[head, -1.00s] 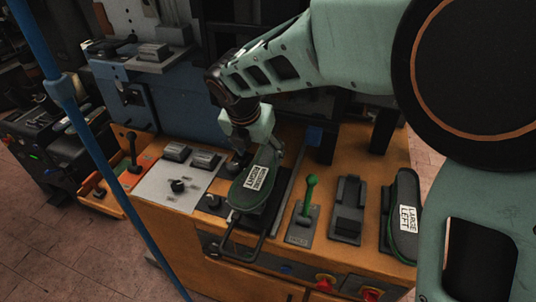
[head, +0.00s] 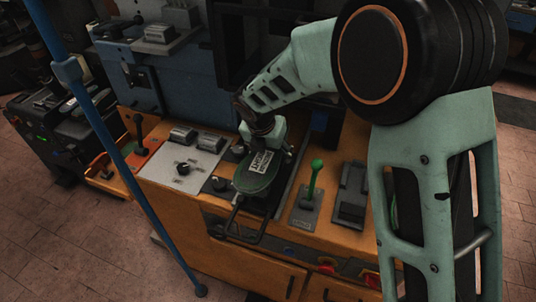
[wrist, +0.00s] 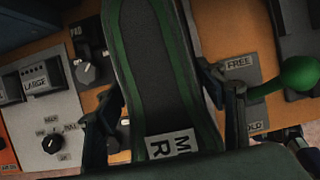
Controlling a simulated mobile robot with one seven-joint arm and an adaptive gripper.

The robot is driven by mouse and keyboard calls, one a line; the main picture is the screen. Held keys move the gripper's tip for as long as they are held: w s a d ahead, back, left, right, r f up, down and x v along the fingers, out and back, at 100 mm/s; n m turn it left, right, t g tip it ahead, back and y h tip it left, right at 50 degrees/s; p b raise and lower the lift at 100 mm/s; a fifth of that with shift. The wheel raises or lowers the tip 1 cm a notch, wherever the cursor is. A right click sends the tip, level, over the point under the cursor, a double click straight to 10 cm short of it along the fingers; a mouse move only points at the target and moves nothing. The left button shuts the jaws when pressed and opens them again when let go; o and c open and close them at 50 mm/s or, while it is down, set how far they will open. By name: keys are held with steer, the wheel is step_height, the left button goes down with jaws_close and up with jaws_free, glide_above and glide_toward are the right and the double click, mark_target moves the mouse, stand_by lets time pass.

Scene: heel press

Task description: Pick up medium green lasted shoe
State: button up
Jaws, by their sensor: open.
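The medium green lasted shoe (head: 256,180) lies sole up on a black carriage at the front of the orange bench. Its white label reads medium right in the head view. My gripper (head: 267,150) is over the shoe and hides its rear part. In the wrist view the shoe's dark sole with green edges (wrist: 155,65) runs between the two fingers of my gripper (wrist: 160,103). The fingers are open, one on each side of it. I cannot tell whether either finger touches it. The part of the shoe nearest the wrist camera is hidden by my gripper.
A green-knobbed lever (head: 313,182) stands close to the right of the shoe. A black loop handle (head: 240,222) projects in front. A blue pole (head: 110,130) crosses the left side.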

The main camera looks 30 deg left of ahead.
steer(key=c, duration=1.5)
steer(key=shift+r, duration=0.1)
steer(key=shift+r, duration=0.15)
